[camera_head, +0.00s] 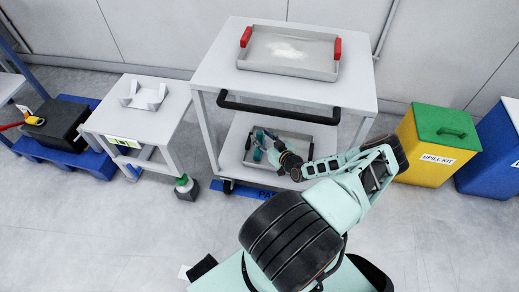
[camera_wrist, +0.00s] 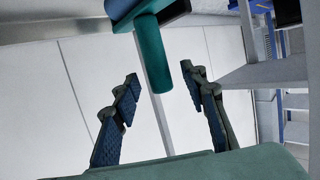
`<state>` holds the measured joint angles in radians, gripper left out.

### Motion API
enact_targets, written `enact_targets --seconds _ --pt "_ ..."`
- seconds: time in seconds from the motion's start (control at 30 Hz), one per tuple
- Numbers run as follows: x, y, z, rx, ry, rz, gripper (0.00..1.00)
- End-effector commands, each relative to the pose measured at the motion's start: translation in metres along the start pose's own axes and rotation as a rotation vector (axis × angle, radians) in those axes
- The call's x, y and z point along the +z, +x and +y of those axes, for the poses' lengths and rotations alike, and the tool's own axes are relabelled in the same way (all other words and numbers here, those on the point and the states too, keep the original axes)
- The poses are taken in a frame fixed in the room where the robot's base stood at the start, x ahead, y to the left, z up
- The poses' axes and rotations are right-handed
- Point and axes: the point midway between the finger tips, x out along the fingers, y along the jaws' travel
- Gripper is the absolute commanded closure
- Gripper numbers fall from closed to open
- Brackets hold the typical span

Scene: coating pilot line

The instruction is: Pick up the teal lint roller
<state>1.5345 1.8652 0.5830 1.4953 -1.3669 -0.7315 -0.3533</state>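The teal lint roller (camera_wrist: 152,58) shows at the top of the wrist view, with a teal cylinder and a blue part cut off by the upper edge. My gripper (camera_wrist: 160,73) has its two dark, blue-padded fingers spread apart on either side of the lower end of the roller's cylinder. Nothing is visibly clamped between them, and I cannot tell whether either finger touches it. In the head view my gripper (camera_head: 264,146) reaches over a grey tray (camera_head: 248,157) on the cart's lower shelf. There the gripper and roller are small and overlap, so their contact is unclear.
The white cart (camera_head: 215,75) has a black handle bar (camera_head: 280,109) just above my gripper, and its top shelf holds a tray with red handles (camera_head: 290,52). A small table (camera_head: 140,118) and a green-capped bottle (camera_head: 186,187) stand left. A yellow spill kit bin (camera_head: 428,165) stands right.

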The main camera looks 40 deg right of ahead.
Motion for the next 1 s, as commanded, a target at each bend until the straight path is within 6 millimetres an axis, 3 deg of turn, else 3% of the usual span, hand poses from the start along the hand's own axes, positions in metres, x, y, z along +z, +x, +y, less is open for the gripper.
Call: enact_targets --seconds 0.13,0.4,0.77,1.0 --pt "0.001 0.018 -0.001 0.000 0.000 0.001 0.60" --pt "0.000 0.021 0.000 0.000 -0.001 0.000 0.60" --pt "0.000 0.020 0.000 0.000 -0.001 0.000 0.99" --pt "0.000 0.020 0.000 0.000 -0.001 0.000 1.00"
